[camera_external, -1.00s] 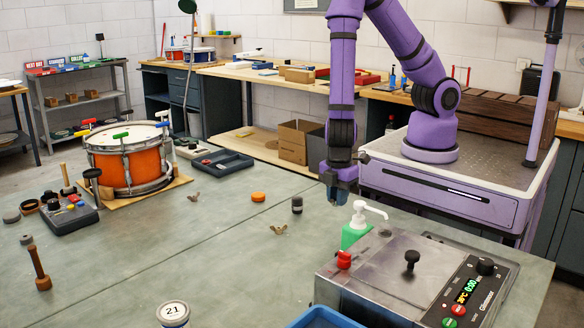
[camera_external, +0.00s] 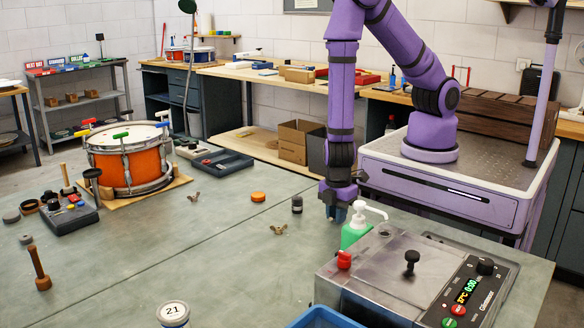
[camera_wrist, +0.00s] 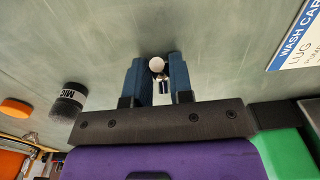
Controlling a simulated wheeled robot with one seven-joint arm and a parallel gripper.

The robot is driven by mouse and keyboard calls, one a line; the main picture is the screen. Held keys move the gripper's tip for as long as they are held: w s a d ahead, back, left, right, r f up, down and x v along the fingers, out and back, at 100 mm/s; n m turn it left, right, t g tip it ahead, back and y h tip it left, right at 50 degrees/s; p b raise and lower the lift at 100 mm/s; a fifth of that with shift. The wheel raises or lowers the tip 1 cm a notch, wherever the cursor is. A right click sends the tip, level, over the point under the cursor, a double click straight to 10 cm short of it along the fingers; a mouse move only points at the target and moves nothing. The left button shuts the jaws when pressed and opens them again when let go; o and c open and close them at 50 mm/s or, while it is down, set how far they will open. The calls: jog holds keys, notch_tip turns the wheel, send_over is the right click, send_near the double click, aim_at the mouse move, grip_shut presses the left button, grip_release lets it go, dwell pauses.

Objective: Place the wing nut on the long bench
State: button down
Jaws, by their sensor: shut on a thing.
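My gripper (camera_external: 337,213) points down over the green-grey bench top (camera_external: 215,255), just left of the green pump bottle. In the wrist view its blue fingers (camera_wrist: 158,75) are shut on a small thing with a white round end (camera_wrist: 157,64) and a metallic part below. I cannot tell whether this is a wing nut. Two brownish wing nuts lie on the bench top: one (camera_external: 278,229) left of my gripper, one (camera_external: 193,197) farther left, near the drum. A long wood-topped bench (camera_external: 225,71) runs along the back wall.
A dark small jar (camera_external: 297,204) and an orange puck (camera_external: 258,197) stand left of my gripper. The green pump bottle (camera_external: 355,232) and a steel machine (camera_external: 405,270) are close on the right. An orange drum (camera_external: 128,160) stands far left. The bench middle is mostly clear.

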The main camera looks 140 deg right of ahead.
jog(key=c, duration=1)
grip_release()
jog(key=s+a+r+t+h, duration=0.1)
jog(key=s+r, duration=0.2)
jog(key=r, duration=1.3)
jog(key=s+a+r+t+h, duration=0.1)
jog(key=s+a+r+h, duration=0.15)
jog(key=r, duration=1.45)
jog(key=s+a+r+t+y, duration=0.3)
jog(key=s+a+r, duration=0.2)
jog(key=s+r, duration=0.7)
jog(key=s, duration=0.3)
jog(key=shift+y, duration=0.25)
